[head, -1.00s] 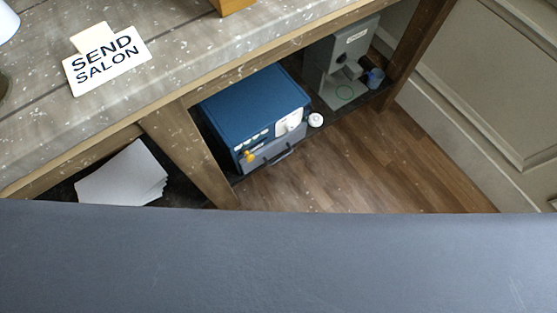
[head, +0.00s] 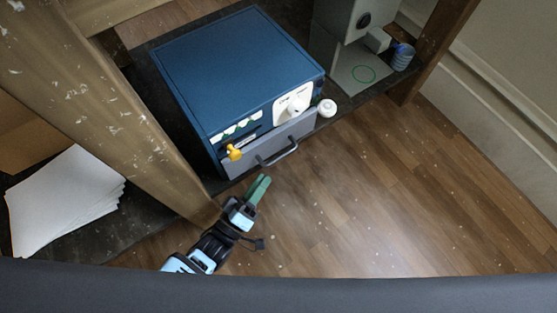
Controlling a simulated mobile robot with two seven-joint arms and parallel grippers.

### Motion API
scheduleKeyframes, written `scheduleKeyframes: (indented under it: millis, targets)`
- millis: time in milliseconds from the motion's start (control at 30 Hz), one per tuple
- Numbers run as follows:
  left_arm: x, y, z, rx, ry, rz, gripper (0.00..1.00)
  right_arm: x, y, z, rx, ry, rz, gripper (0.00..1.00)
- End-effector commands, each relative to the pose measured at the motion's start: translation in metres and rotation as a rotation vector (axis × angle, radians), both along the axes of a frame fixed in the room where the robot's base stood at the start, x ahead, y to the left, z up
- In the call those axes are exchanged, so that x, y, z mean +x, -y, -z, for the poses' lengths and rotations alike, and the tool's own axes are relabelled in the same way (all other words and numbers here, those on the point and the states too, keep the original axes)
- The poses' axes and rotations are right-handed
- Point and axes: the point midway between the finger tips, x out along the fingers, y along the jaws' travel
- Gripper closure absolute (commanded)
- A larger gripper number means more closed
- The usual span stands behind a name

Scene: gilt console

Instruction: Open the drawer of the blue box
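The blue box (head: 235,72) stands on the dark low shelf under the counter in the head view. Its grey drawer front (head: 238,168) faces the floor side and looks shut, with a dark bar handle (head: 277,153) across it. A yellow knob (head: 234,152) and a white panel (head: 293,105) sit above the drawer. My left gripper (head: 264,182) has green fingers just below and left of the handle, apart from it and empty. The fingers look close together or overlapped, so their opening is unclear. My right gripper is out of view.
A wooden post (head: 120,115) stands left of the box, close to my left arm. White paper sheets (head: 62,205) lie beyond it. A grey machine (head: 340,35) and a small blue cup (head: 402,57) stand right of the box. The wood floor (head: 390,190) in front is clear.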

Motion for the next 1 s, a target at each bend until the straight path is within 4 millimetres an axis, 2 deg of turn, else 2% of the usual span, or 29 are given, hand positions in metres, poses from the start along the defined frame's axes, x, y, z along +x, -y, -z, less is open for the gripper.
scheduleKeyframes:
  millis: [367,800,1000]
  targets:
    - [0.01,0.005,0.0,-0.011,0.009,0.008,0.67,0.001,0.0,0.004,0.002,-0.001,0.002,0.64]
    - [0.058,0.038,-0.011,-0.01,0.007,0.008,0.67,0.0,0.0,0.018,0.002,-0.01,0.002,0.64]
    - [0.066,0.043,-0.014,-0.009,0.006,0.008,0.67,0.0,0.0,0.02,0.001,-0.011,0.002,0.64]
